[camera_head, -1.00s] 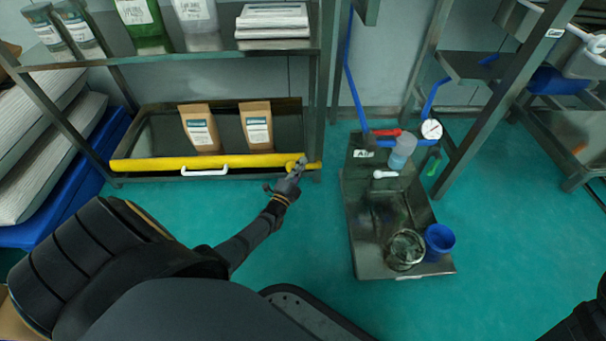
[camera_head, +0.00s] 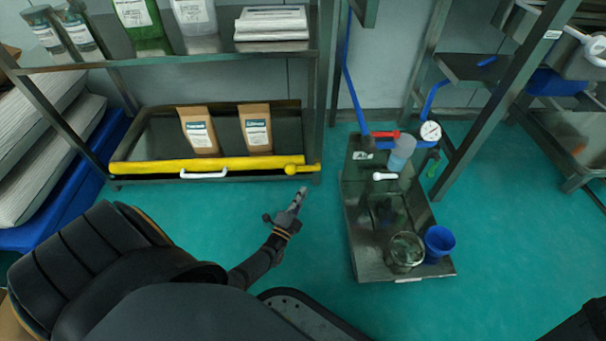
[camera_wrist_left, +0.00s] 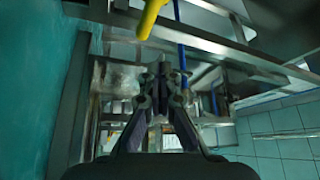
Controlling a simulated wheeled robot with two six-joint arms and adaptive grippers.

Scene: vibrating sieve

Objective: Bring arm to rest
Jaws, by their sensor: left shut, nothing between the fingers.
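My left gripper (camera_head: 299,196) is shut and empty over the green floor, a little in front of the shelf's yellow bar. In the left wrist view its fingers (camera_wrist_left: 160,72) are together with nothing between them. The gripper is apart from the knob. The bar's yellow end also shows in the left wrist view (camera_wrist_left: 150,18). Only a dark part of my right arm shows at the lower right; its gripper is out of view.
Two brown bags (camera_head: 199,131) stand on the lower shelf. A flat cart (camera_head: 372,265) to the right holds a glass jar (camera_head: 405,250), a blue cup (camera_head: 439,241) and other items. Green floor is clear between my arm and the cart.

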